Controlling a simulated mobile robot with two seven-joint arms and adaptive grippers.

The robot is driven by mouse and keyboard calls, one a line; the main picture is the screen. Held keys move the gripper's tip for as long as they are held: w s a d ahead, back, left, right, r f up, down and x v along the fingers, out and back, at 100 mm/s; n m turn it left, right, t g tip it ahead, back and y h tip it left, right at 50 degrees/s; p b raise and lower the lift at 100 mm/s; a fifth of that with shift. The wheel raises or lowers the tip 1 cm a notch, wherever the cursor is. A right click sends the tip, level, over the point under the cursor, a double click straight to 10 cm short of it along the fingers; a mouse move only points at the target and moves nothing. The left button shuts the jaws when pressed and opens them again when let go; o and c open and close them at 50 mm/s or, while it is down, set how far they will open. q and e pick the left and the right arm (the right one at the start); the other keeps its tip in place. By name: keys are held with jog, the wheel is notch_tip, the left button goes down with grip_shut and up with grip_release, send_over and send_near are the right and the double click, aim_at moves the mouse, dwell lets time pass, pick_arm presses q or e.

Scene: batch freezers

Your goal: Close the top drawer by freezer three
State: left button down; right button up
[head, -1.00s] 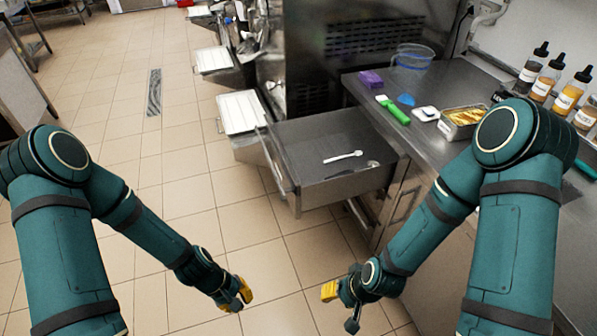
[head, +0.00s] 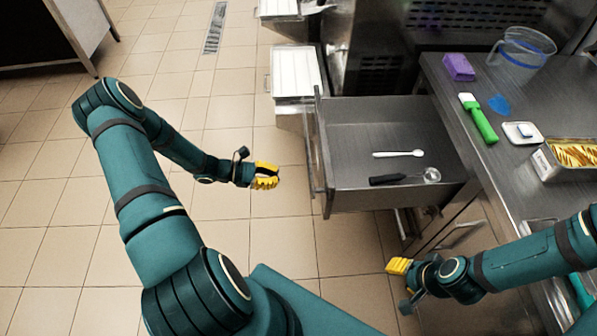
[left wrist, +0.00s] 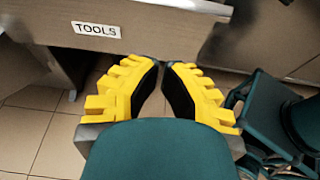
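The top drawer (head: 345,200) is pulled out, a grey metal box sticking out to the left from under the counter beside the freezer. A white spoon (head: 398,154) and a black-handled scoop (head: 388,180) lie inside it. Its handle (head: 311,165) runs along its left front. In the left wrist view a drawer front (left wrist: 150,12) bears a TOOLS label (left wrist: 96,30). My left gripper (head: 277,177) is left of the drawer front, apart from it; its yellow fingertips (left wrist: 162,65) come together with nothing between them. My right gripper (head: 392,266) is below the drawer's near side; its finger gap is unclear.
The counter (head: 470,150) holds a purple block (head: 459,67), a green-handled scraper (head: 481,122), a clear jug (head: 522,55) and a tray of yellow pieces (head: 572,160). White-topped freezer ledges (head: 297,72) jut out behind the drawer.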

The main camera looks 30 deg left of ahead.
aim_at(322, 180)
pick_arm(q)
jog(key=x, duration=0.4)
jog(key=b+x, duration=0.1)
jog(key=x, duration=0.6)
jog(key=shift+w+d+r+b, duration=0.15)
jog(key=shift+d+r+b, duration=0.05)
jog(key=shift+d+b, duration=0.15)
jog(key=shift+w+d, duration=0.35)
jog(key=shift+d, duration=0.15)
pick_arm(e)
notch_tip(322, 180, down, 2)
jog(key=shift+w, duration=0.15)
